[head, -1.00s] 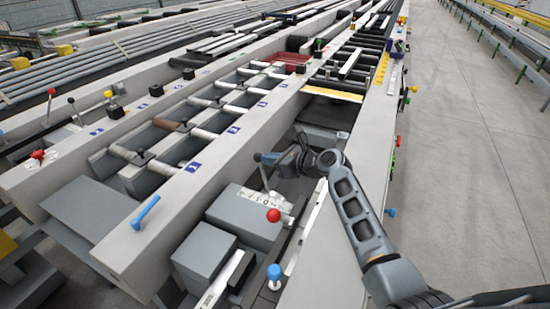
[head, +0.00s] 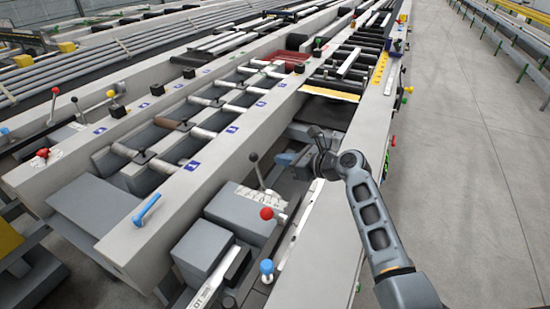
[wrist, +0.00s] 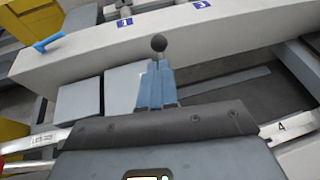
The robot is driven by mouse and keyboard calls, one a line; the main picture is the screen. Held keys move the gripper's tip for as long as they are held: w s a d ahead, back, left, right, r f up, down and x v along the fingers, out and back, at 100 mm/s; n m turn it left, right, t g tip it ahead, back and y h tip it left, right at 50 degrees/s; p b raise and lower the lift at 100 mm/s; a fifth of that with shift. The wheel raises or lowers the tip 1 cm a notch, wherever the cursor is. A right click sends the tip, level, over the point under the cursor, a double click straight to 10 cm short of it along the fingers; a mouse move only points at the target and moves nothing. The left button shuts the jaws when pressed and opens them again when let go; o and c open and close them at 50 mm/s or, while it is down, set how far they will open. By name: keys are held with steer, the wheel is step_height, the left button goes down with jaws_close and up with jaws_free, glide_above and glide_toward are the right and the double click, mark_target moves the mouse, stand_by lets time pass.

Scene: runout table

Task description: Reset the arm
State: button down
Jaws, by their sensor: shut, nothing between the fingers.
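My arm reaches from the lower right over the machine's right-hand beam in the head view. My gripper (head: 283,159) is over the bay between the beams, partly hidden by my wrist. Its blue-grey fingers show in the wrist view (wrist: 157,72), closed together and empty. A lever with a dark ball knob (head: 253,157) stands left of my gripper, with a gap between them in the head view. In the wrist view the dark knob (wrist: 159,43) appears just past the fingertips; I cannot tell the depth between them there.
A red knob (head: 266,213) and a blue knob (head: 266,266) stand near grey boxes (head: 203,247) in the bay. A blue handle (head: 146,210) sits on the long left beam (head: 180,200). The floor (head: 480,190) at the right is clear.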

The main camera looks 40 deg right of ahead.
steer(key=v, duration=0.6)
steer(key=shift+r, duration=0.25)
steer(key=shift+w, duration=0.1)
